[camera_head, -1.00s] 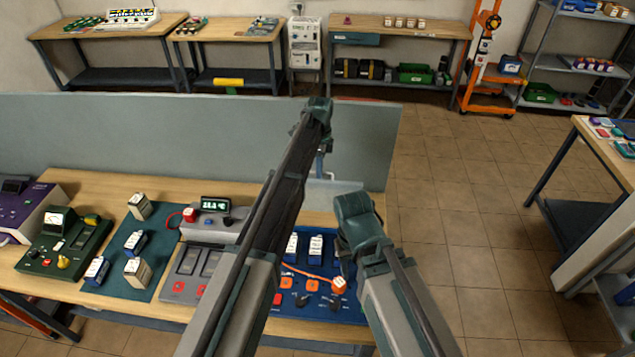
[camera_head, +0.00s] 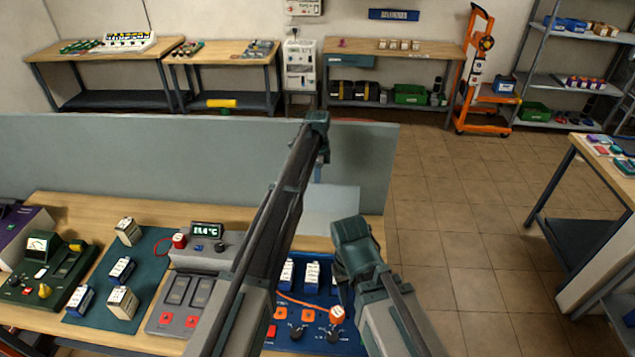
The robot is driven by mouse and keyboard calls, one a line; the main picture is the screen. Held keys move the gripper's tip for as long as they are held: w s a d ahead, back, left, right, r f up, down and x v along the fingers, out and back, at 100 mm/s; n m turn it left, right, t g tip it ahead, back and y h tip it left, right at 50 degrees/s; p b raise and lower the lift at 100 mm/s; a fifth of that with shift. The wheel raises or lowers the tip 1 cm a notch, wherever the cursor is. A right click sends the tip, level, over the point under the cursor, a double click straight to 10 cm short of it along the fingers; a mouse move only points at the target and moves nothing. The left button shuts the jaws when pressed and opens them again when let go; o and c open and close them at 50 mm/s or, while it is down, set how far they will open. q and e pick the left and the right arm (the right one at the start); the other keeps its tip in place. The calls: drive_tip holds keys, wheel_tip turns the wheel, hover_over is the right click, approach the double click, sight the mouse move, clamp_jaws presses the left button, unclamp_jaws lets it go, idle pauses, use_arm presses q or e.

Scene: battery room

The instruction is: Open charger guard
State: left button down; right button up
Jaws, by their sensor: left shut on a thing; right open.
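The blue charger (camera_head: 318,338) sits on the near bench, partly hidden by my arms. White-and-blue batteries (camera_head: 312,274) stand in it, and an orange cable with an orange-and-white plug lies across its front. A pale, see-through panel (camera_head: 342,200), apparently the charger guard, stands up behind it, in front of the grey partition. My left gripper (camera_head: 320,155) is above the panel's upper edge, shut on a thin part that seems to belong to it; the contact is mostly hidden. My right gripper (camera_head: 350,240) is open at the charger's right side, its fingertips not clearly seen.
A grey charger with a display (camera_head: 207,230) stands left of the blue one. A dark green mat (camera_head: 150,262) holds several batteries, with a green tester (camera_head: 50,265) further left. The grey partition (camera_head: 200,160) runs behind the bench.

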use_arm(q)
drive_tip(key=shift+w, duration=0.2)
drive_tip(key=c, duration=0.9)
unclamp_jaws()
drive_tip(key=shift+f, duration=0.1)
drive_tip(key=r+p, duration=0.7)
drive_tip(key=shift+w+r, duration=0.3)
